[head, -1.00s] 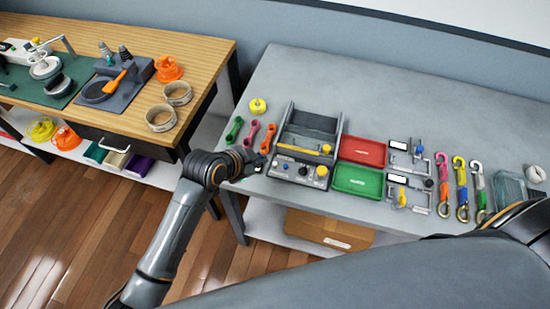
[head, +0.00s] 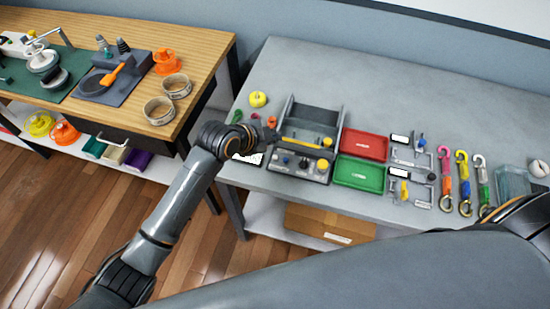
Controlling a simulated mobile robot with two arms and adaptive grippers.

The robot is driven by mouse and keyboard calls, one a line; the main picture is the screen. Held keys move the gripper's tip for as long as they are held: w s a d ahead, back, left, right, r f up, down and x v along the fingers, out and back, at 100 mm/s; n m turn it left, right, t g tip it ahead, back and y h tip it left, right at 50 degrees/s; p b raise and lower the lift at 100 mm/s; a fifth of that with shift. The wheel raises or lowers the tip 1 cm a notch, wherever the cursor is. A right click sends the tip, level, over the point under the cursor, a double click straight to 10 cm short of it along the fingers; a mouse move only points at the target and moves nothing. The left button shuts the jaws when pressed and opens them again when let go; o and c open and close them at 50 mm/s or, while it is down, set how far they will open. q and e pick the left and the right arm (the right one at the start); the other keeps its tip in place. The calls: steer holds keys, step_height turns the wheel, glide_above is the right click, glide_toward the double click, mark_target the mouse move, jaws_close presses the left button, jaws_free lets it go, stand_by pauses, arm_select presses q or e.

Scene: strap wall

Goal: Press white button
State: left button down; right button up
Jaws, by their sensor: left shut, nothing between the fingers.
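A grey control box (head: 300,160) stands near the front edge of the grey table, with an open tray behind its sloped panel. Its panel carries small dark and blue controls and a yellow knob (head: 322,165). I cannot make out a white button on it. My left gripper (head: 268,133) is just left of the box, above the table, partly hidden by its own wrist. It is shut and empty, apart from the panel controls. My right gripper is not in view; only part of that arm shows at the lower right.
A red tray (head: 364,145) and a green tray (head: 359,174) lie right of the box. Several coloured straps with hooks (head: 463,183) lie farther right. A yellow round item (head: 258,99) lies behind my left gripper. The table's back is clear. A wooden bench (head: 205,60) stands left.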

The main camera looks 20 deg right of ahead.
arm_select(q)
steer(key=b, duration=0.4)
glide_above(275, 158)
steer(key=f, duration=0.4)
steer(key=shift+s+a+f, duration=0.1)
steer(key=shift+a+f, duration=0.2)
steer(key=shift+f, duration=0.05)
step_height(275, 158, down, 2)
steer(key=shift+f+b, duration=0.1)
steer(key=shift+b, duration=0.4)
steer(key=shift+f, duration=0.1)
steer(key=shift+f, duration=0.3)
steer(key=shift+f+b, duration=0.3)
steer(key=shift+f, duration=0.15)
stand_by(0.6)
steer(key=shift+r, duration=0.1)
steer(key=shift+r+p, duration=0.75)
steer(key=shift+p, duration=0.15)
